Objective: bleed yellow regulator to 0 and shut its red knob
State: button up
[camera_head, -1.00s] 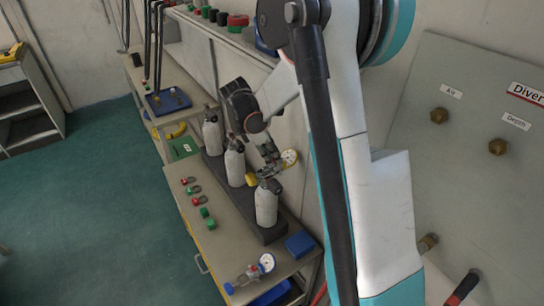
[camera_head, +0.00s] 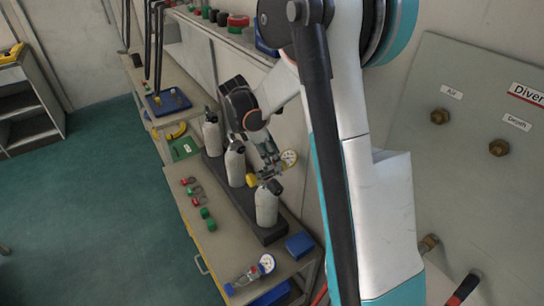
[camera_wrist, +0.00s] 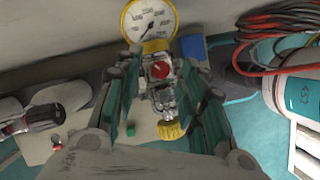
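The yellow regulator stands on the nearest grey cylinder (camera_head: 266,206). Its yellow-rimmed gauge (camera_wrist: 149,22) shows at the top of the wrist view and also in the head view (camera_head: 289,158). The needle is too small to read surely. Its red knob (camera_wrist: 160,70) faces the wrist camera, between my fingers. Its yellow knob (camera_wrist: 171,130) is lower, near the right finger, and shows in the head view (camera_head: 252,180). My gripper (camera_wrist: 163,78) is open, with a finger on each side of the regulator body. Contact with either knob is not clear.
Two more grey cylinders (camera_head: 234,165) stand in a row behind. A blue regulator with a gauge (camera_head: 250,272) lies at the bench's near end, beside a blue box (camera_head: 300,245). Small red and green parts (camera_head: 195,191) lie on the bench. Red and black hoses (camera_wrist: 270,35) are at right in the wrist view.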

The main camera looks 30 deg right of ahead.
jog(key=v, duration=1.1)
jog(key=shift+a, duration=0.1)
